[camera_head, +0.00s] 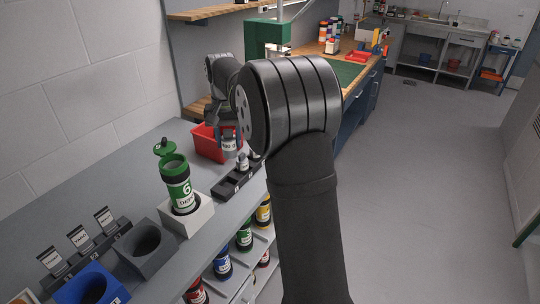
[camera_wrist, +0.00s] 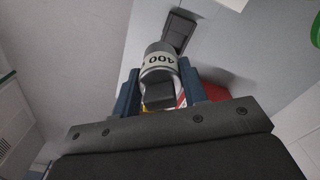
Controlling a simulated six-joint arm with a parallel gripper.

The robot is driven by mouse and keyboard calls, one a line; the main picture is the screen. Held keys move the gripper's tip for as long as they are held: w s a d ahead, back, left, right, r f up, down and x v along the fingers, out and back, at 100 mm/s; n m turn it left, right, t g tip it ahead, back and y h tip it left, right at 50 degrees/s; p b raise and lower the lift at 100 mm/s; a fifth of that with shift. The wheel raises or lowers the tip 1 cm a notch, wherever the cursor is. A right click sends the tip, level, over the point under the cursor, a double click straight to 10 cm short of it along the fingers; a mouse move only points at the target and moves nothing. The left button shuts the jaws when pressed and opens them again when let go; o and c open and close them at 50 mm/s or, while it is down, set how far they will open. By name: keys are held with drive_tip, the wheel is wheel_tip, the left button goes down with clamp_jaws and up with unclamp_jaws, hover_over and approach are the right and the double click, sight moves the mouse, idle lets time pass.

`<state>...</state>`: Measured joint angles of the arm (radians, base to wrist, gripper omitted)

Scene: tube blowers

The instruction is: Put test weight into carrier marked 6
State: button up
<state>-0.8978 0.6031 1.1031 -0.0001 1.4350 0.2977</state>
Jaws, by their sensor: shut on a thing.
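The carrier marked 6 (camera_head: 181,191) is a green and black tube with a white label. It stands upright in a pale block, its top open and its green lid (camera_head: 163,148) swung up at the rear. My gripper (camera_head: 229,140) is to the right of the carrier, beside the red bin and above the black weight rack. In the wrist view its two blue fingers (camera_wrist: 160,92) are shut on a grey test weight (camera_wrist: 159,62), whose white label seems to read 400. The held weight (camera_head: 229,147) is partly hidden by the fingers in the head view.
The black rack (camera_head: 228,187) holds another small weight (camera_head: 242,164). A red bin (camera_head: 207,146) stands behind it. A grey empty holder (camera_head: 144,250) and a blue one (camera_head: 92,287) are front left. Other coloured carriers (camera_head: 244,237) sit on shelves below the bench edge.

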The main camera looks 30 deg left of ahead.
drive_tip(key=n, duration=0.2)
approach(169, 150)
drive_tip(key=s+d+r, duration=0.1)
drive_tip(key=s+d, duration=0.1)
drive_tip(key=d, duration=0.2)
drive_tip(key=shift+s+a+f, duration=0.15)
drive_tip(key=shift+f, duration=2.15)
drive_tip(key=shift+f, duration=0.1)
drive_tip(key=shift+f, duration=1.7)
drive_tip(key=o, duration=1.4)
drive_tip(key=shift+c, duration=0.2)
wheel_tip(169, 150, up, 17)
drive_tip(key=shift+r, duration=0.2)
